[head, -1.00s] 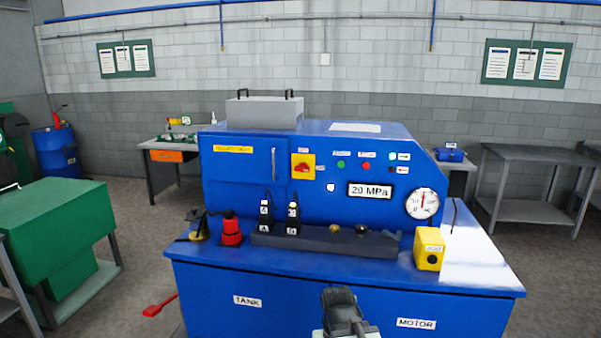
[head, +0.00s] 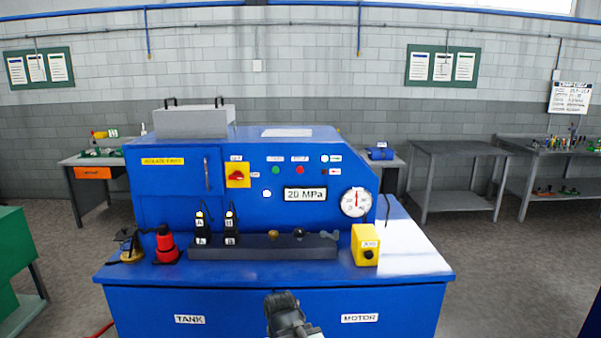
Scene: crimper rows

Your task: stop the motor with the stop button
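The blue hydraulic power unit (head: 260,212) stands ahead. On its upright panel are a green button (head: 276,170) and, to its right, a red button (head: 300,170), each under a small label too small to read. A red rotary switch on a yellow plate (head: 237,174) is left of them. The display (head: 306,195) reads 20 MPa. A round gauge (head: 356,202) is at the right. My gripper (head: 283,303) is at the bottom middle, in front of the unit and well below the buttons, touching none of them. Its fingers cannot be made out.
On the unit's ledge stand a yellow box with a black button (head: 365,245), a red cylinder (head: 166,245), two black lever blocks (head: 202,230) and a dark manifold (head: 262,247). Grey benches (head: 460,150) stand behind right. A green machine (head: 14,250) is at the left. Floor right of the unit is clear.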

